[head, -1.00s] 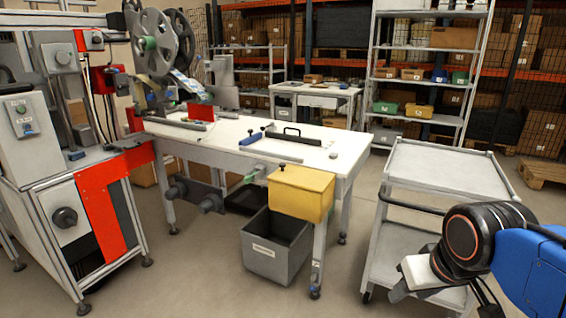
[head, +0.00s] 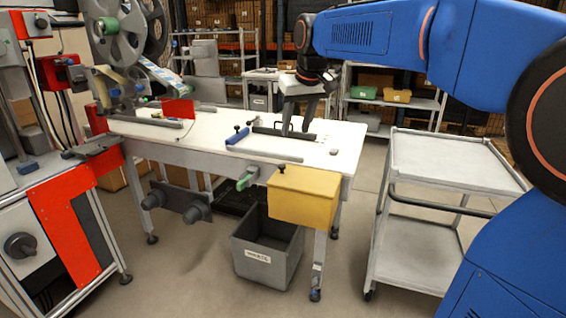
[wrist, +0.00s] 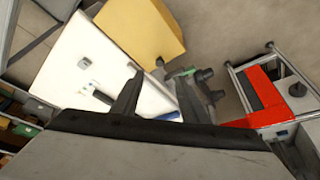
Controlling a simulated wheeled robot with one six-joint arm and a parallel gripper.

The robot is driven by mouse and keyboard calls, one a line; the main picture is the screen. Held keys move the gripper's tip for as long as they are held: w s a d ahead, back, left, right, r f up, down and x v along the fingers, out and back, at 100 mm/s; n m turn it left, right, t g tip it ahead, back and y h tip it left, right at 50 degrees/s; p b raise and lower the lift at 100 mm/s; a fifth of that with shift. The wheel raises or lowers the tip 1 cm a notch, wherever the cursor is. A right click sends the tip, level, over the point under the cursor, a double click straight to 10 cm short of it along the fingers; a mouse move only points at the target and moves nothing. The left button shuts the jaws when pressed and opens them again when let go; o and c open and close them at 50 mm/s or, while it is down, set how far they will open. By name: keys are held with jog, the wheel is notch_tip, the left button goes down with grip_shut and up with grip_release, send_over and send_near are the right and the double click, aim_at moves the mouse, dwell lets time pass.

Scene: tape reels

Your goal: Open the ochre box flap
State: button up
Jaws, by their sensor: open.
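The ochre box (head: 303,205) hangs at the front right corner of the white table (head: 330,140). Its ochre flap (head: 305,180) lies shut on top, with a small dark knob (head: 282,169) near its left rear edge. In the wrist view the ochre box (wrist: 145,30) is at the top, and the dark knob (wrist: 160,62) shows at its lower corner. My gripper (head: 300,125) is above the table, behind the box and apart from it, fingers pointing down. In the wrist view my gripper (wrist: 205,105) has its two dark fingers spread, with nothing held between them.
A grey bin (head: 265,255) stands under the table beside the box. A grey cart (head: 440,160) stands to the right. A red-panelled machine (head: 75,220) is at left.

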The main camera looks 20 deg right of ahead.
jog(key=w, duration=0.2)
send_near(282, 166)
jog(key=x, duration=0.8)
jog(key=shift+c, duration=0.2)
grip_shut()
